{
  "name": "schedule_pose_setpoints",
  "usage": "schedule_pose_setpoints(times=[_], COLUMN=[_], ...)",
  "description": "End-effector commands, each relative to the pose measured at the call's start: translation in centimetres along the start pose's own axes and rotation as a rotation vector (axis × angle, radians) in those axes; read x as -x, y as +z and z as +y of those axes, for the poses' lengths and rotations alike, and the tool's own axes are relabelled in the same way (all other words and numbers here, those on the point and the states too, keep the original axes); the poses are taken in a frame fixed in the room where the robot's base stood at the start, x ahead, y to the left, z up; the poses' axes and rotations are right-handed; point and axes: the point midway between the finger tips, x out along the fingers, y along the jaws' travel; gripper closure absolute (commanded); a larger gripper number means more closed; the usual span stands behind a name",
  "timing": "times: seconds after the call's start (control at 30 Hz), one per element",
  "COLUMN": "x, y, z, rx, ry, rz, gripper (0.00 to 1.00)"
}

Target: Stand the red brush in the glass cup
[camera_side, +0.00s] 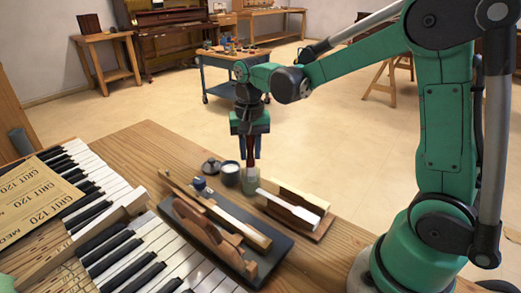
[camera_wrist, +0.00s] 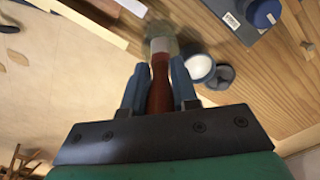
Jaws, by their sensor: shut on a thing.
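My gripper (camera_side: 250,152) is shut on the red brush (camera_wrist: 159,82) and holds it pointing down. In the wrist view the brush's red handle lies between the two blue fingers of my gripper (camera_wrist: 158,74), with its pale end beyond the fingertips. The glass cup (camera_side: 250,186) is a small greenish clear cup on the bench, directly below my gripper. In the wrist view the cup (camera_wrist: 170,45) shows faintly around the brush's far end. The brush's lower end overlaps the cup's mouth; I cannot tell how deep it is inside.
A jar with white contents (camera_side: 230,174) and a dark round lid (camera_side: 211,167) stand just left of the cup. A wooden holder with a white-topped piece (camera_side: 290,208) is close on the right. A dark tray with wooden tools (camera_side: 277,247) lies in front. Piano keys fill the left.

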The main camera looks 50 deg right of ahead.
Motion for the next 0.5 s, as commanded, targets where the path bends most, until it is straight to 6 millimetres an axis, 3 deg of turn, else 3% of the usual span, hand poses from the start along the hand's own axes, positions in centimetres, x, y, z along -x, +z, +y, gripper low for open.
schedule_pose_setpoints(times=[0.43,0.47,0.5], x=[-0.52,-0.52,-0.52], y=[0.02,0.02,0.02], z=[0.01,0.01,0.01], rx=[0.000,0.000,0.000], ry=[0.000,0.000,0.000], rz=[0.000,0.000,0.000], gripper=[1.00,0.70,0.59])
